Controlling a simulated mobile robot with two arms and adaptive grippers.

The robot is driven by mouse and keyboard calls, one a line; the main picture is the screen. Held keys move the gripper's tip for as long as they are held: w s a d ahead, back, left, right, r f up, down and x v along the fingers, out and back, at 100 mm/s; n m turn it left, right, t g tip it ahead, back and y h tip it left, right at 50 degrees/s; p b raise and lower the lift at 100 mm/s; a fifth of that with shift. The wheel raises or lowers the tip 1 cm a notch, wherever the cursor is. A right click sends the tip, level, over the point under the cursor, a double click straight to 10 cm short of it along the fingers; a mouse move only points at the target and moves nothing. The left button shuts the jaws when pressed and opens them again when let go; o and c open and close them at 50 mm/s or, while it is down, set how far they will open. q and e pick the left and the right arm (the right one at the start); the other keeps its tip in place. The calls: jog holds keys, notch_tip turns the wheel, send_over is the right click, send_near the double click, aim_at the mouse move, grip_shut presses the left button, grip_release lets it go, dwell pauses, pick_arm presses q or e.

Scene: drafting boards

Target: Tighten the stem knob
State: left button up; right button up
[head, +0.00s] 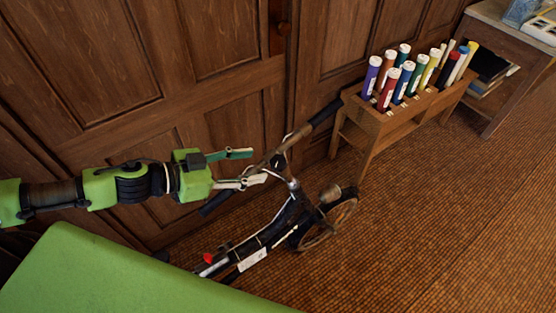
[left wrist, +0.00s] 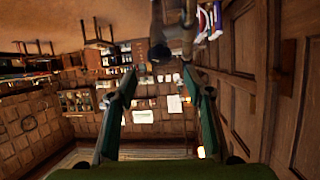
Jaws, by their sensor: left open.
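A folding scooter (head: 268,232) with a dark frame stands near the wooden doors, its handlebar (head: 298,138) slanting up to the right. A small dark round piece at the handlebar's middle looks like the stem knob (head: 278,161). My left gripper (head: 249,168) is open and empty, its fingers pointing right toward this piece, a short way from it. In the left wrist view, a dark rounded piece, probably the same knob (left wrist: 160,52), shows just past and between the open fingertips (left wrist: 158,78). No contact can be made out. My right gripper is not in view.
A wooden rack (head: 400,115) with several colored tubes stands right of the scooter. A desk (head: 512,30) stands at the far right. Paneled doors (head: 150,60) rise close behind my left arm. The brown floor (head: 440,220) at the right is clear.

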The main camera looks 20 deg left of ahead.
aim_at(276, 162)
pick_arm(q)
jog(key=shift+p+x, duration=1.05)
jog(key=shift+x, duration=0.65)
jog(key=p+x, duration=0.1)
jog(key=x, duration=0.3)
jog(key=shift+d+r+p, duration=0.1)
jog(key=shift+p, duration=0.25)
jog(key=shift+w+d+f, duration=0.35)
jog(key=shift+w+d, duration=0.05)
jog(key=shift+c, duration=0.5)
jog(key=c, duration=1)
